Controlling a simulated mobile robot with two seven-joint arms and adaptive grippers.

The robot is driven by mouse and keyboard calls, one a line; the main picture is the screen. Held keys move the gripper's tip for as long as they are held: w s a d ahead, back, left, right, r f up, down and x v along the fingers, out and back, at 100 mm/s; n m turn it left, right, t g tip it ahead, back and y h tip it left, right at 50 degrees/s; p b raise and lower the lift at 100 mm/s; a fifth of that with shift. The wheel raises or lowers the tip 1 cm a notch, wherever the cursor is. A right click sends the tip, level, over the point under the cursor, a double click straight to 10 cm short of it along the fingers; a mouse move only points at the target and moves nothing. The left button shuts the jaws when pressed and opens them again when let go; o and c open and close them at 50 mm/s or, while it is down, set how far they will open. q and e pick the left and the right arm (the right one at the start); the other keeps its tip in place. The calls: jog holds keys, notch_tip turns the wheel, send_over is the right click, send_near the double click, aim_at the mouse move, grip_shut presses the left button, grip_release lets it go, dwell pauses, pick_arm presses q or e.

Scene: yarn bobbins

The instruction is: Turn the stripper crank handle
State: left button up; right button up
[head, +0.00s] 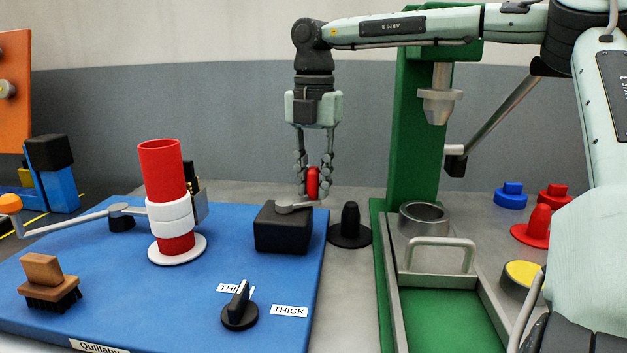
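The stripper crank is likely the short grey crank arm (300,205) on top of a black box (283,232), near the back right corner of the blue board. Its upright red handle (312,184) stands at the arm's right end. My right gripper (313,192) points straight down from above, with one finger on each side of the red handle. The fingers appear closed against it, and they hide its sides. My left gripper is not in view.
The blue board (130,300) carries a red tube (161,160) with white rings, a wooden brush (45,280), a black selector knob (239,308) and an orange-knobbed lever (70,223). A green press column (412,130) stands right of my gripper. A black peg (350,222) is close by.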

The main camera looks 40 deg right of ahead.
grip_shut()
jog(key=shift+w+d+n, duration=0.1)
jog(key=shift+w+n, duration=0.25)
jog(key=shift+n, duration=0.45)
jog(key=shift+w+d+n, duration=0.1)
jog(key=shift+w+n, duration=0.25)
jog(key=shift+n, duration=0.45)
jog(key=w+a+n, duration=0.1)
jog(key=w+n, duration=0.1)
jog(key=n, duration=0.4)
jog(key=w+a+n, duration=0.2)
jog(key=n, duration=0.4)
jog(key=w+a+n, duration=0.1)
jog(key=w+n, duration=0.1)
jog(key=n, duration=0.4)
jog(key=shift+a, duration=0.4)
jog(key=shift+a+n, duration=0.6)
jog(key=shift+n, duration=0.7)
